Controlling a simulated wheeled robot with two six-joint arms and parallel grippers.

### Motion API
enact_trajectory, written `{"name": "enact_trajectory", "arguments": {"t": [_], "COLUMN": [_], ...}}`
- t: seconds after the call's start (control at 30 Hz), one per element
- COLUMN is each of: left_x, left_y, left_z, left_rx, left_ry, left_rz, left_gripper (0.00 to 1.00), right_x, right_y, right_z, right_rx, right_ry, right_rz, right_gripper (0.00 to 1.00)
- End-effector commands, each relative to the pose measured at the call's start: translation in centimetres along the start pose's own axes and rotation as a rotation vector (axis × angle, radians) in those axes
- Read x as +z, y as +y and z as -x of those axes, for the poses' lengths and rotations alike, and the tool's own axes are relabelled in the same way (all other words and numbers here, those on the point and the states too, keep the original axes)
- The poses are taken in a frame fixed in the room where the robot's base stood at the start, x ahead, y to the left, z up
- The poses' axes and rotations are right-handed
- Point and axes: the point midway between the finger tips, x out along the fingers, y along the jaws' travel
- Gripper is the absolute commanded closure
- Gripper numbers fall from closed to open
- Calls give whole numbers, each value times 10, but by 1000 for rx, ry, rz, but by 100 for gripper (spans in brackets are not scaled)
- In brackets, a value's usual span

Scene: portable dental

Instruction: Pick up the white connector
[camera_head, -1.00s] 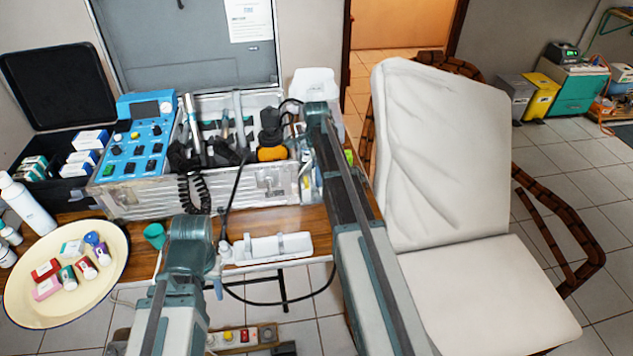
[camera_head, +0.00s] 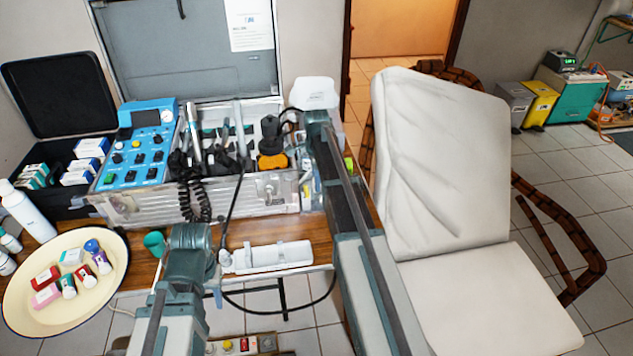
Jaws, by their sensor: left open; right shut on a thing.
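A small white piece (camera_head: 226,259) lies at the table's front edge, beside the left end of a white tray (camera_head: 272,257), where a black cable comes down. It may be the white connector, but it is too small to be sure. My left arm (camera_head: 188,255) reaches in just left of it. My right arm (camera_head: 347,200) reaches up to the right end of the metal case (camera_head: 235,198). The jaws of both grippers are hidden behind the arms, so I cannot see what they touch.
A blue control panel (camera_head: 140,145) sits on the case's left. A cream plate (camera_head: 105,292) with several small bottles stands at the left, near a green cup (camera_head: 154,243). A white-covered chair (camera_head: 440,165) stands at the right.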

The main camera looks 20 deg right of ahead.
Motion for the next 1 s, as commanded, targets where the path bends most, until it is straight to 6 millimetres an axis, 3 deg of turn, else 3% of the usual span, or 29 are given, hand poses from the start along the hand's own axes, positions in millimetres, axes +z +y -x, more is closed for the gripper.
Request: {"name": "enact_trajectory", "arguments": {"t": [0.27,0.7,1.0], "left_x": [1,5,6], "left_y": [-2,-8,-10], "left_z": [24,89,99], "left_rx": [0,0,0], "left_ry": [0,0,0], "left_rz": [0,1,1], "left_gripper": [58,58,58], "right_x": [0,0,0], "right_y": [0,0,0], "right_z": [24,89,100], "right_rx": [0,0,0], "right_ry": [0,0,0], "right_rz": [0,0,0], "right_gripper": [100,100,100]}}
